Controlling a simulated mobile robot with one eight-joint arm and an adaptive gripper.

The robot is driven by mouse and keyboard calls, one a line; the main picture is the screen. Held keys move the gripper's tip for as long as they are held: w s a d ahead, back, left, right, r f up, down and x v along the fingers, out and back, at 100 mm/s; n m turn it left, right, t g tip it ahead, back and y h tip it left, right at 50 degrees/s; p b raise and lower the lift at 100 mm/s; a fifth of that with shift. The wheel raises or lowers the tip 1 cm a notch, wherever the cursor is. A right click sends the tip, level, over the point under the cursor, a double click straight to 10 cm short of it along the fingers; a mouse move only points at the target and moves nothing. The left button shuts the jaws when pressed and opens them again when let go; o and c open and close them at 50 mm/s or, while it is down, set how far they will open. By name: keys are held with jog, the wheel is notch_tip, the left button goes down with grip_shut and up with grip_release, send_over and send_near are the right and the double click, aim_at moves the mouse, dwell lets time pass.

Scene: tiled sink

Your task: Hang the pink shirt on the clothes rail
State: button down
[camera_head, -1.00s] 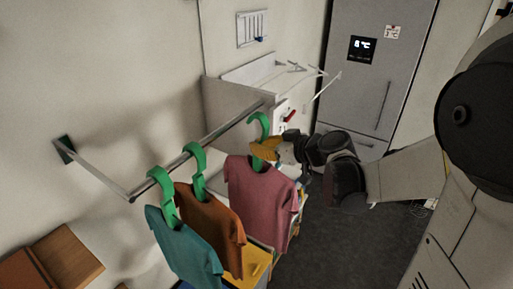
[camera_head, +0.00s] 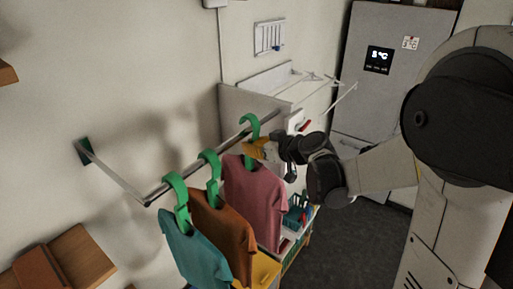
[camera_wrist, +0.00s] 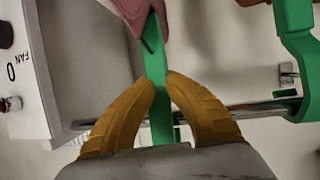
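The pink shirt (camera_head: 257,200) hangs upright on a green hanger (camera_head: 251,124), to the right of the other shirts. My gripper (camera_head: 258,149) has yellow fingers and is shut on this hanger just above the shirt's collar. In the wrist view the fingers (camera_wrist: 161,82) press on both sides of the green hanger stem (camera_wrist: 155,55), with a bit of pink cloth (camera_wrist: 130,12) at the top. The clothes rail (camera_head: 180,180) runs from the wall bracket's arm toward the back. The hook overlaps the rail in the head view; I cannot tell whether it rests on it.
A teal shirt (camera_head: 195,250) and an orange shirt (camera_head: 225,232) hang on the rail at left. A white cabinet (camera_head: 240,103) with a drying rack stands behind. A shelf with bins (camera_head: 297,213) is below right. A grey fridge (camera_head: 390,85) stands at the back.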

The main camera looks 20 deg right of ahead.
jog(key=shift+w+a, duration=0.3)
jog(key=shift+w, duration=0.1)
notch_tip(320, 180, down, 3)
jog(key=b, duration=0.3)
jog(key=shift+s+d, duration=0.1)
jog(key=c, duration=1.5)
grip_release()
jog(key=shift+c, duration=0.2)
